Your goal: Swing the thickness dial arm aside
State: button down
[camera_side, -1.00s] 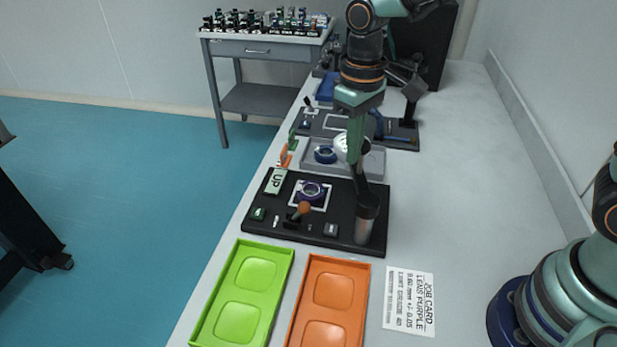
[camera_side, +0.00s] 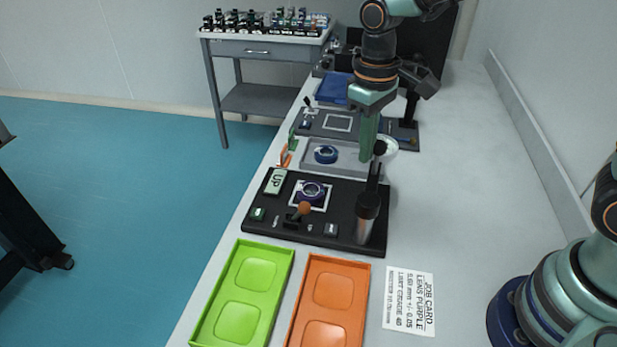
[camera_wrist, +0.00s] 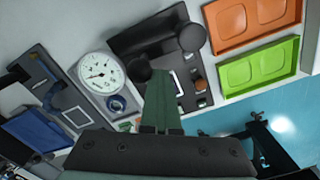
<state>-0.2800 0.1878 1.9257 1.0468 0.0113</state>
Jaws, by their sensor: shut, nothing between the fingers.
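The arm runs from a dark post (camera_side: 367,215) on the right of the black base plate (camera_side: 270,222). The dial is to the right of the purple lens seat (camera_side: 313,192), clear of it. The dial face also shows in the wrist view (camera_wrist: 101,74). My gripper (camera_side: 367,157) is shut and empty, pointing down just left of the dial. Whether it touches the arm is unclear. Its green fingers show in the wrist view (camera_wrist: 162,80).
A green tray (camera_side: 236,262) and an orange tray (camera_side: 314,265) lie in front, with a job card (camera_side: 410,300) to their right. A grey tray (camera_side: 310,164) holds a blue ring (camera_side: 326,154) behind the base plate.

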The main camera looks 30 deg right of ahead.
jog(key=shift+w+r, duration=0.1)
jog(key=shift+w, duration=0.3)
jog(key=shift+s+a, duration=0.2)
jog(key=shift+a, duration=0.3)
notch_tip(320, 180, up, 5)
jog(key=shift+f, duration=0.1)
dwell(0.5)
jog(key=s+d+r+m+t, duration=0.3)
jog(key=s+d+t, duration=0.2)
jog(key=s+d, duration=0.3)
jog(key=d, duration=0.3)
jog(key=shift+s+d+r+t, duration=0.15)
jog(key=shift+d+r+t, duration=0.15)
jog(key=shift+t, duration=0.1)
